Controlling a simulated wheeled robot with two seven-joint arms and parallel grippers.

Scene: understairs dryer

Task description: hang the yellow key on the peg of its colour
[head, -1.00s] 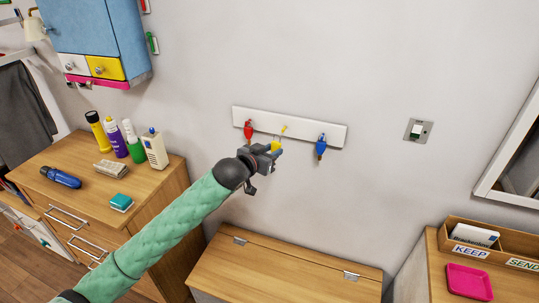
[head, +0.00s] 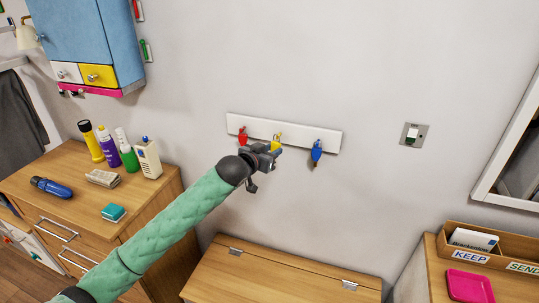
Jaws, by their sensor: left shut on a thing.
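The white peg rail (head: 297,135) is on the wall in the middle of the head view. A red key (head: 243,136) hangs at its left end and a blue key (head: 317,152) at its right end. My left gripper (head: 274,151) is shut on the yellow key (head: 277,138) and holds it up in front of the middle of the rail. The key overlaps the place of the yellow peg, so I cannot tell whether it touches the peg. The gripper hides the key's lower part. My right gripper is not in view.
A wooden bench (head: 275,270) stands below the rail. A dresser (head: 70,165) with bottles stands at left, under a blue cabinet (head: 75,35). A light switch (head: 412,134) is right of the rail. The wall around the rail is clear.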

